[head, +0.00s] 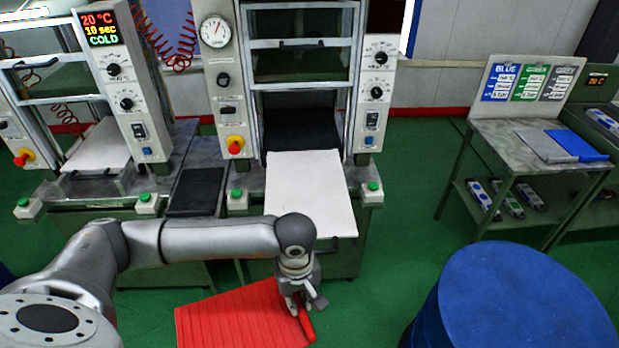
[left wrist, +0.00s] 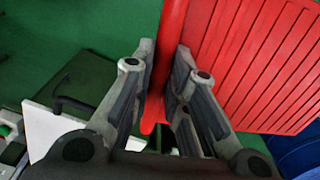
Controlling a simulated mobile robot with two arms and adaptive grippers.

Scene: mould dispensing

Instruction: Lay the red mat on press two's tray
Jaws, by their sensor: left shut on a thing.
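The red mat (head: 240,318) is a ribbed sheet with a raised strip along its right edge. My left gripper (head: 300,308) is shut on that strip and holds the mat in front of the middle press. In the left wrist view the strip (left wrist: 168,60) runs between the two fingers (left wrist: 158,110), and the ribbed sheet (left wrist: 262,60) spreads to the right. The middle press has a white tray (head: 308,190) pulled out, with a bare top. No press number is readable. My right gripper is not in view.
The left press has its own white tray (head: 100,147) and a lit display (head: 99,27) reading COLD. A dark pad (head: 195,191) lies between the presses. A blue drum (head: 520,300) stands front right. A side table (head: 510,135) holds a grey and a blue mat.

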